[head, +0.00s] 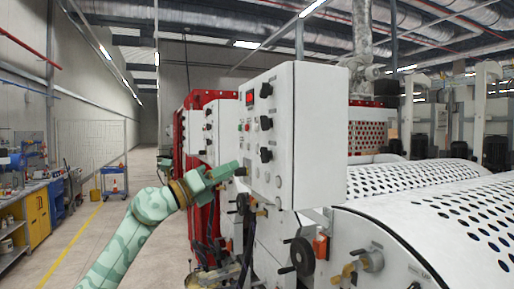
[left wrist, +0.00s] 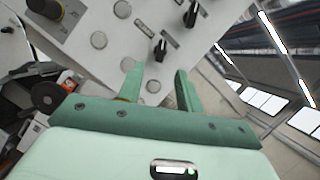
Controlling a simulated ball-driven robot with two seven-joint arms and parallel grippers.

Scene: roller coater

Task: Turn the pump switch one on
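A white control box (head: 318,135) stands right of centre in the head view, with black rotary knobs (head: 266,123) and round buttons on its left-facing panel. My left gripper (head: 240,169) is at the lower part of this panel. In the left wrist view the gripper (left wrist: 156,70) is open, its two green fingers apart and pointing at the panel. A black rotary switch (left wrist: 160,48) shows just beyond the fingertips, and another black switch (left wrist: 190,15) is above it. Labels are too small to read, so I cannot tell which is pump switch one. No contact is visible. My right gripper is not in view.
White perforated roller covers (head: 440,215) fill the right side. A black handwheel (head: 301,252) and an orange part (head: 321,246) sit below the box. A workbench (head: 30,200) stands at the far left, with open floor between it and the machine.

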